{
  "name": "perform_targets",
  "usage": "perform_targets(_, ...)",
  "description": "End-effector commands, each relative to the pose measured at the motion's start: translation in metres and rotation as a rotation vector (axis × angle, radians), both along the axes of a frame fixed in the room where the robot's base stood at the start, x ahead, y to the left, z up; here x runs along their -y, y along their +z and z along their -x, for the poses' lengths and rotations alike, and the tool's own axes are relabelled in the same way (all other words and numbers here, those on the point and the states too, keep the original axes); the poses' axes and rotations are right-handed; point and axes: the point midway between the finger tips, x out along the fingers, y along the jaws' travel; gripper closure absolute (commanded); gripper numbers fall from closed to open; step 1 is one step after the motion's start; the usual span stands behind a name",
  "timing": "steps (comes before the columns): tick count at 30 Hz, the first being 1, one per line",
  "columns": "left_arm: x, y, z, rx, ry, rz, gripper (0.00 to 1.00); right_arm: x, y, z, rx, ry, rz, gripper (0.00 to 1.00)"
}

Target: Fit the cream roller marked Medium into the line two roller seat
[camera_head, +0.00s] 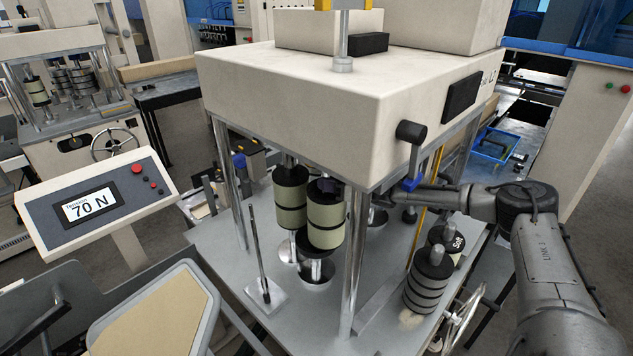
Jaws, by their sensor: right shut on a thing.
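A cream roller with black bands (326,222) stands upright under the overhanging housing of the line two machine (285,87). No Medium mark can be read on it. My right gripper (325,188) reaches in from the right, partly behind the front post, and is shut on the top of this roller. Its fingers are small and dark here. Below the roller are a black collar and a metal shaft on a round plate (317,275); I cannot tell whether the roller touches them. A second cream and black roller (290,200) stands just left and behind. My left gripper is not in view.
Metal posts (353,265) and a thin upright rod (258,245) flank the rollers. A display reading 70 N (90,204) stands left.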

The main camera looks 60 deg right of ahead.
Motion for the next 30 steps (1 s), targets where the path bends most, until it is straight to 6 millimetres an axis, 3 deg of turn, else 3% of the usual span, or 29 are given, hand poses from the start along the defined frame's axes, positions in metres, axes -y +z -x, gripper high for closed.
perform_targets(16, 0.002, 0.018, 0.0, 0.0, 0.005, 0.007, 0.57, -0.007, 0.006, -0.036, 0.01, -0.003, -0.002, 1.0)
perform_targets(21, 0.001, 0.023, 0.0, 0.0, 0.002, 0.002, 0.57, -0.006, -0.008, -0.035, 0.007, -0.004, -0.002, 1.0)
perform_targets(30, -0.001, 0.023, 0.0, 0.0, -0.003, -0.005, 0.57, -0.006, -0.011, -0.035, 0.008, -0.004, -0.002, 1.0)
